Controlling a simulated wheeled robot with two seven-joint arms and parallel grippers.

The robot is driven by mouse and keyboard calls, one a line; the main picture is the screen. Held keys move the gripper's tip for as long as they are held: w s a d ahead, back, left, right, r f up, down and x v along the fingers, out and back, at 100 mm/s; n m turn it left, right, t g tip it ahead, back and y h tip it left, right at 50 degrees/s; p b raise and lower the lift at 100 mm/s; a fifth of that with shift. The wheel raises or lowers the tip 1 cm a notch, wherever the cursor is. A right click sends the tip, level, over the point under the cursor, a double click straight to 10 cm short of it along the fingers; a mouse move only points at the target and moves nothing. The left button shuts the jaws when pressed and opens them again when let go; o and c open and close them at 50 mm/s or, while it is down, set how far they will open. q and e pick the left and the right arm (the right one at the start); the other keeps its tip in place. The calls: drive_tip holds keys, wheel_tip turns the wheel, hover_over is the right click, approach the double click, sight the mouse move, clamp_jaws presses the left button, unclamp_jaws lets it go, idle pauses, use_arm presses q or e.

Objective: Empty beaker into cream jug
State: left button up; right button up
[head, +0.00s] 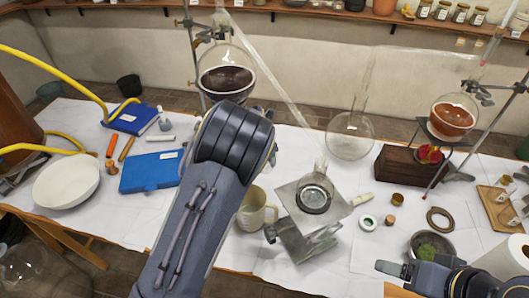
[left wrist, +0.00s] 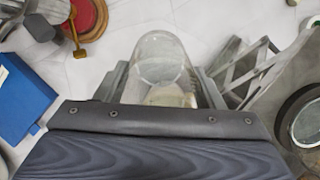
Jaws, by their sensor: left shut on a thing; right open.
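The cream jug (head: 254,214) stands upright on the white-covered table, partly hidden behind my left arm. The clear glass beaker (left wrist: 160,58) is in my left gripper (left wrist: 163,82), which is shut on it, one finger on each side. A pale cream patch shows through the beaker's lower part; I cannot tell whether it is contents or the jug behind. In the head view my left arm hides the beaker and left gripper. My right gripper (head: 406,261) is open and empty at the lower right, well away from the jug.
A metal lab jack (head: 298,222) with glassware on it stands close right of the jug. A round flask (head: 350,137) and a wooden block (head: 402,172) are behind. A blue box (head: 150,171) and a white bowl (head: 66,182) are at left. A green-filled bowl (head: 432,241) is near my right gripper.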

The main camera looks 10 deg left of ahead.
use_arm(q)
drive_tip(key=shift+s+a+t+h, duration=0.2)
drive_tip(key=shift+s+t+h, duration=0.1)
drive_tip(key=shift+s+t, duration=0.55)
drive_tip(key=shift+s+a+r+t, duration=0.1)
drive_tip(key=shift+s+t, duration=0.05)
drive_tip(key=shift+t, duration=0.5)
drive_tip(key=shift+a+f, duration=0.1)
drive_tip(key=shift+f, duration=0.2)
drive_tip(key=shift+s+r+t, duration=0.1)
drive_tip(key=shift+r+t, duration=0.05)
drive_tip(key=shift+t, duration=0.45)
drive_tip(key=b, duration=0.2)
drive_tip(key=shift+s+t+h+b, duration=0.1)
drive_tip(key=shift+t+h+b, duration=0.2)
drive_tip(key=shift+b, duration=0.05)
drive_tip(key=s+t+b, duration=0.1)
drive_tip(key=t+b, duration=0.1)
drive_tip(key=b, duration=1)
drive_tip(key=shift+s+t+h, duration=0.15)
drive_tip(key=shift+t+h, duration=0.25)
drive_tip(key=shift+s+a+r+t+b, duration=0.15)
drive_tip(key=shift+t+b, duration=0.3)
drive_tip(key=shift+b, duration=1.15)
drive_tip(key=shift+s+r+t+b, duration=0.15)
drive_tip(key=shift+t+b, duration=0.3)
drive_tip(key=shift+b, duration=1.1)
